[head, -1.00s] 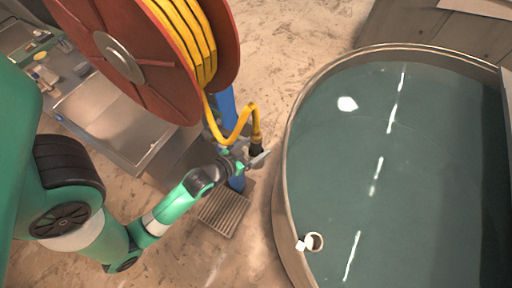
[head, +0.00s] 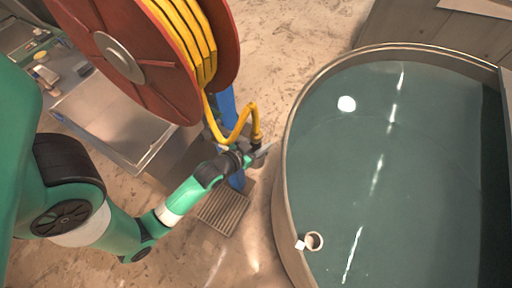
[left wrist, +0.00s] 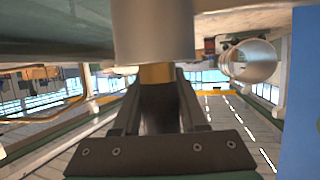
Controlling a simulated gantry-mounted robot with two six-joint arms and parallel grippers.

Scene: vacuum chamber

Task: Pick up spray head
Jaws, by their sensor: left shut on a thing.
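The spray head (head: 258,147) hangs at the lower end of the yellow hose (head: 235,130), just left of the round tank's rim. My left gripper (head: 255,155) is at it, shut on it, and hides part of it. In the left wrist view a grey cylinder (left wrist: 152,30) with a brass-yellow part (left wrist: 156,73) below it stands right in front of the dark fingers, which meet around the middle. It looks like part of the spray head. My right gripper is not in view.
A large red hose reel (head: 125,60) stands above and left of the gripper, near a blue post (head: 228,100). A round tank (head: 282,200) of green liquid is close on the right. A slatted grate (head: 222,212) lies on the floor below. A metal sink (head: 110,125) stands left.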

